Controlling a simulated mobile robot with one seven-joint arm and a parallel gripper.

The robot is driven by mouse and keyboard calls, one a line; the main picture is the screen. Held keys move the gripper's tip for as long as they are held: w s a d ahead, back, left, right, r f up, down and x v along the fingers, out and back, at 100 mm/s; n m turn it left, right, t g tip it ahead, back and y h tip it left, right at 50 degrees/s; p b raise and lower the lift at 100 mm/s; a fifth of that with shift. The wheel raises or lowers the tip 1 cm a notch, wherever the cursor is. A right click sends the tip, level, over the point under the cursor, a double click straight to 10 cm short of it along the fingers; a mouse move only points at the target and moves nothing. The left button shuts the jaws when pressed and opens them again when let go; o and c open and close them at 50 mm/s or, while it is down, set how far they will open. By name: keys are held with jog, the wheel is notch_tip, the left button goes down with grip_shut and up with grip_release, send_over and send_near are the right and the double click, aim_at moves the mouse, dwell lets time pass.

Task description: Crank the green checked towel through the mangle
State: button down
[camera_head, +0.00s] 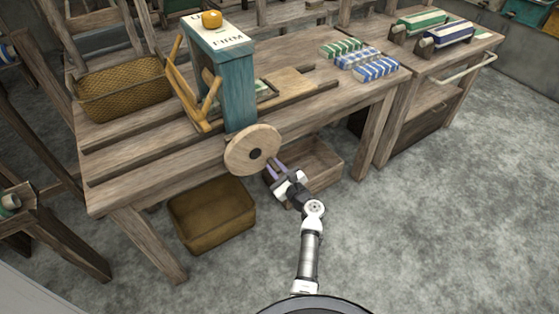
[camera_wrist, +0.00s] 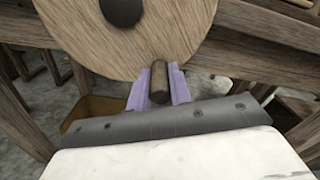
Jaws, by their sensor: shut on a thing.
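The mangle (camera_head: 236,85) is a teal upright frame with a pale lettered top, standing on the wooden table. Its round wooden crank wheel (camera_head: 252,150) faces me at the table's front edge, and it fills the top of the wrist view (camera_wrist: 130,35). My gripper (camera_head: 276,167) is at the wheel's lower right. In the wrist view its purple fingers (camera_wrist: 158,88) are shut on the short wooden crank handle (camera_wrist: 159,80). A bit of green checked cloth, likely the towel (camera_head: 264,87), shows beside the mangle on the right; the frame hides the rest.
Folded green and blue checked towels (camera_head: 360,58) lie on the table at right. A wicker basket (camera_head: 122,88) stands at left. A yellow knob (camera_head: 212,19) sits on the mangle. Under the table are a brown bin (camera_head: 212,214) and a wooden crate (camera_head: 318,165). Right floor is clear.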

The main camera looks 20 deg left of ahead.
aim_at(255, 170)
jog(key=m, duration=0.1)
jog(key=s+a+f+m+p, duration=0.1)
jog(key=s+m, duration=0.1)
jog(key=shift+a+f+m+p, duration=0.15)
jog(key=shift+a+m+p, duration=0.1)
jog(key=shift+m+p, duration=0.15)
jog(key=m, duration=0.1)
jog(key=s+a+m+p, duration=0.1)
jog(key=shift+s+a+f+m, duration=0.1)
jog(key=shift+s+f+m, duration=0.2)
jog(key=shift+m, duration=0.1)
jog(key=shift+s+a, duration=0.35)
jog(key=shift+s, duration=0.05)
jog(key=shift+s+a, duration=0.1)
jog(key=c, duration=1.3)
grip_release()
jog(key=shift+r, duration=0.1)
